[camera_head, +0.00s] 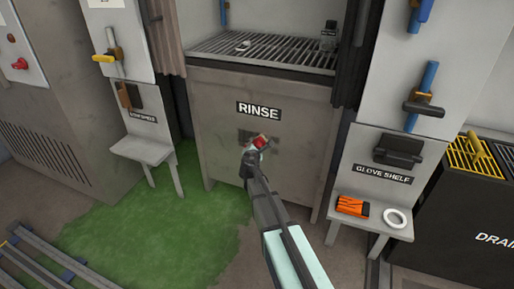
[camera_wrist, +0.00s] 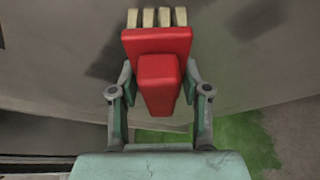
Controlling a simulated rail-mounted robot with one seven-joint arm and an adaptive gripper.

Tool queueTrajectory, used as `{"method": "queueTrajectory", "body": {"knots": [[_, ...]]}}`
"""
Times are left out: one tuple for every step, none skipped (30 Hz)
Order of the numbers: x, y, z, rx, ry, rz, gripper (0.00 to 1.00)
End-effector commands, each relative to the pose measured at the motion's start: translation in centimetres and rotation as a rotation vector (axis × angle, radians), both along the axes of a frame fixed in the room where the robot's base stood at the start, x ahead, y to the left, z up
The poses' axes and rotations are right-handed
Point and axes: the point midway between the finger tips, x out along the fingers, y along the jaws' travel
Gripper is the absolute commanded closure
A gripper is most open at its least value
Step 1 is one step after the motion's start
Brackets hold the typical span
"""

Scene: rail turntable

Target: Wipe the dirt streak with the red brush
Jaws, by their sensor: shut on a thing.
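My gripper (camera_wrist: 158,100) is shut on the red brush (camera_wrist: 158,42) by its red grip, as the wrist view shows. The brush's pale bristle tufts (camera_wrist: 158,17) point away from my gripper toward the grey panel. In the head view the red brush (camera_head: 260,142) is at the front panel under the RINSE label. A dark dirt streak (camera_head: 247,135) shows on that panel just below the label, partly hidden behind the brush and my gripper (camera_head: 256,150). In the wrist view dark smudges (camera_wrist: 108,62) lie on the panel beside the brush. I cannot tell whether the bristles touch the panel.
The rinse cabinet (camera_head: 215,150) has a grated shelf (camera_head: 275,52) above the panel. A glove shelf (camera_head: 374,215) at right holds orange gloves (camera_head: 352,206) and a white ring (camera_head: 396,218). A small shelf (camera_head: 142,149) stands at left. Green covers the floor (camera_head: 150,240) at left.

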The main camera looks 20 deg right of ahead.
Motion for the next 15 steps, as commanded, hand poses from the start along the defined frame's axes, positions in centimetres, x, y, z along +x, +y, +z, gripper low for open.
{"method": "queueTrajectory", "body": {"knots": [[0.4,0.3,0.0,0.000,-0.001,0.001,0.81],[0.6,0.5,0.0,0.000,-0.001,0.001,0.81],[0.7,0.7,0.0,0.000,-0.001,0.001,0.81],[0.9,0.9,0.0,0.000,-0.001,0.001,0.81],[1.0,1.1,0.0,0.000,-0.001,0.001,0.81],[1.2,1.3,0.0,0.000,-0.001,0.001,0.81],[1.3,1.5,0.0,0.000,-0.001,0.001,0.81],[1.5,1.7,0.0,0.000,-0.001,0.001,0.81],[1.6,2.0,0.0,0.000,-0.001,0.001,0.81],[1.7,2.2,0.0,0.000,-0.001,0.001,0.81],[1.8,2.3,0.0,0.000,-0.001,0.001,0.81],[1.8,2.4,0.0,0.000,0.000,0.000,0.81],[1.8,2.5,0.0,0.000,0.000,0.000,0.81],[1.9,2.5,0.0,0.000,0.000,0.000,0.81],[1.9,2.6,0.0,0.000,0.000,0.000,0.81]]}}
